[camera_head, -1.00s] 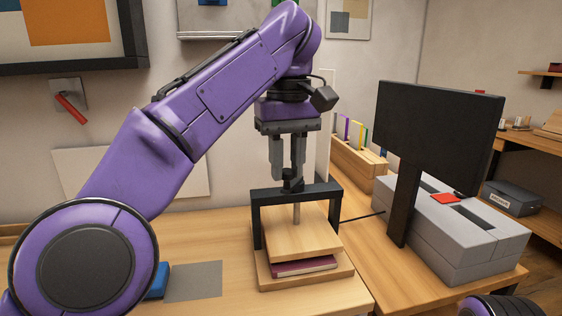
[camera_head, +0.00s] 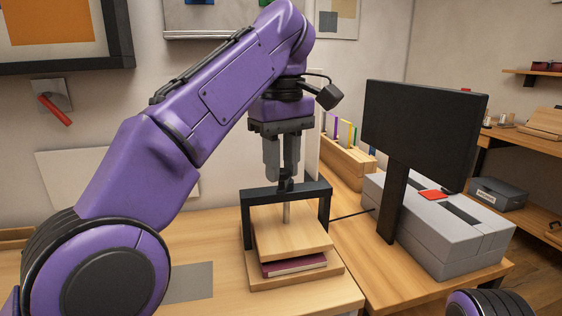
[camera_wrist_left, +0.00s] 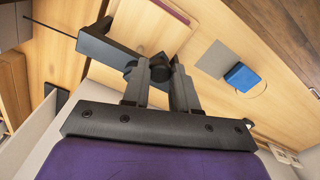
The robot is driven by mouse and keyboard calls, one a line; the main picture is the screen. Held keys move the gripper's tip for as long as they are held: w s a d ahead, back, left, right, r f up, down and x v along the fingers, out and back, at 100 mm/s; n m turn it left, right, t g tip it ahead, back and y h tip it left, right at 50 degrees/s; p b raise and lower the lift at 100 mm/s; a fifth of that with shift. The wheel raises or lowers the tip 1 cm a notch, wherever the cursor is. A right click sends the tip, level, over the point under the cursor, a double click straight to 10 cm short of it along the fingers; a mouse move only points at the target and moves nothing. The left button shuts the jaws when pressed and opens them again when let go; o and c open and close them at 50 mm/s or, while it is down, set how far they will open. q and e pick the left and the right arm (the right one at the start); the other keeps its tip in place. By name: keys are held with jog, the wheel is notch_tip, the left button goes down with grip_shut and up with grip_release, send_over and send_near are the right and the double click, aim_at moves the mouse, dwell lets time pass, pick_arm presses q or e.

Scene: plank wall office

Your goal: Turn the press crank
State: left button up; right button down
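The book press stands on the wooden desk, with a black frame (camera_head: 246,222), a pale wooden press plate (camera_head: 290,240) and a thin vertical screw. A dark red book (camera_head: 294,264) lies under the plate on the wooden base. The small black press crank (camera_head: 285,185) sits on top of the frame. My left gripper (camera_head: 282,174) points down from above, its grey fingers around the crank. In the left wrist view the crank's dark knob (camera_wrist_left: 160,68) lies between the fingertips, which appear closed on it. My right gripper is out of view.
A black monitor (camera_head: 420,130) and a grey box-shaped machine (camera_head: 440,240) with a red patch stand right of the press. A wooden file holder (camera_head: 348,160) is behind. A blue object (camera_wrist_left: 242,77) lies near a grey sheet (camera_head: 188,282) on the desk.

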aim_at(282, 170)
pick_arm(q)
jog(key=o, duration=0.3)
jog(key=shift+o, duration=0.2)
notch_tip(282, 170, up, 11)
jog(key=p, duration=1)
jog(key=shift+f+p, duration=0.15)
jog(key=shift+p, duration=0.2)
jog(key=shift+f, duration=0.1)
